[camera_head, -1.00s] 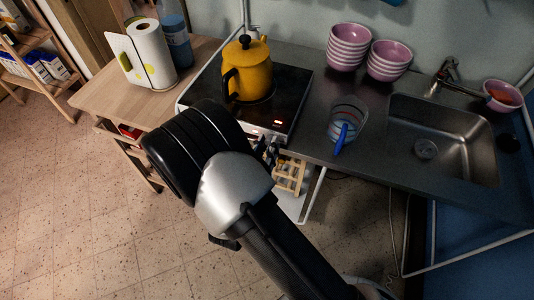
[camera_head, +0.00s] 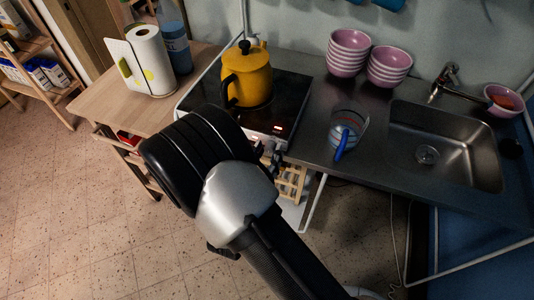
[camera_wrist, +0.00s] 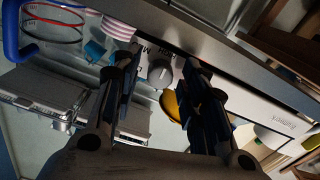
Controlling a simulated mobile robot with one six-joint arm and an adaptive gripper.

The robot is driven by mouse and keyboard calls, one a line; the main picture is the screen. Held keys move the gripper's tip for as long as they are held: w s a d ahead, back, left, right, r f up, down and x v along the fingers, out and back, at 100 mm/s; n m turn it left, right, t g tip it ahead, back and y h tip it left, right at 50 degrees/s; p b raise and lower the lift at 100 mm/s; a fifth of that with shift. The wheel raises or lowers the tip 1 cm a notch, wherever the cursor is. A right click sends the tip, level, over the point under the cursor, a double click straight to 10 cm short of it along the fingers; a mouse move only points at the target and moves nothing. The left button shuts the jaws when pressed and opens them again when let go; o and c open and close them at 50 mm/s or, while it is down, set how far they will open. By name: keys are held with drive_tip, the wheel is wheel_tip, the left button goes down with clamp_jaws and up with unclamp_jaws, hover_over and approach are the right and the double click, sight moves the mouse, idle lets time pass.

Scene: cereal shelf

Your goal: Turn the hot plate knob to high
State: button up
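The hot plate (camera_head: 294,92) has a black top and a white front panel with small red lights, on the counter in the head view. A yellow kettle (camera_head: 252,80) stands on it. In the wrist view, the grey round knob (camera_wrist: 160,74) shows on the hot plate's white front (camera_wrist: 232,107), with letters partly visible around it. My gripper (camera_wrist: 161,66) is open, with one finger on each side of the knob in that view. I cannot tell whether the fingers touch it. In the head view my arm hides the knob and most of the gripper.
A glass measuring cup with a blue handle (camera_head: 342,150) stands right of the hot plate. Stacked pink bowls (camera_head: 347,53) are behind it, and the sink (camera_head: 455,150) is further right. A paper towel roll (camera_head: 152,60) stands on the wooden table (camera_head: 118,99) at left.

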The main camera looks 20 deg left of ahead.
drive_tip(key=shift+r, duration=0.1)
wheel_tip(320, 180, up, 10)
idle(0.7)
idle(0.3)
